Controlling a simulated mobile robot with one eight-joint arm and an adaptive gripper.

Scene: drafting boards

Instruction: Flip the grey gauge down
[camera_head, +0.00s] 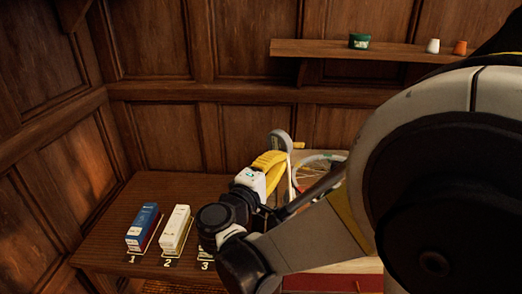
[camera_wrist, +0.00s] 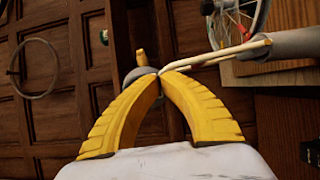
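A grey rounded piece, which looks like the grey gauge (camera_head: 280,139), stands up behind my gripper in the head view, with a small orange-yellow tip to its right. In the wrist view a grey rounded part (camera_wrist: 139,74) with a yellow peg above it shows just behind my fingertips. My gripper (camera_head: 273,158) has yellow fingers whose tips come together in the wrist view (camera_wrist: 161,72). A pale forked bar (camera_wrist: 218,54) runs from the tips to a grey cylinder (camera_wrist: 287,45). I cannot tell whether anything is pinched between them; the fingers hide part of the gauge.
A spoked wheel (camera_wrist: 240,14) is close to the pale bar. A blue box (camera_head: 143,226) and a white box (camera_head: 175,229) stand on the wooden table (camera_head: 111,237), left of my arm. A wall shelf (camera_head: 330,49) holds a green tub (camera_head: 359,41) and small pots.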

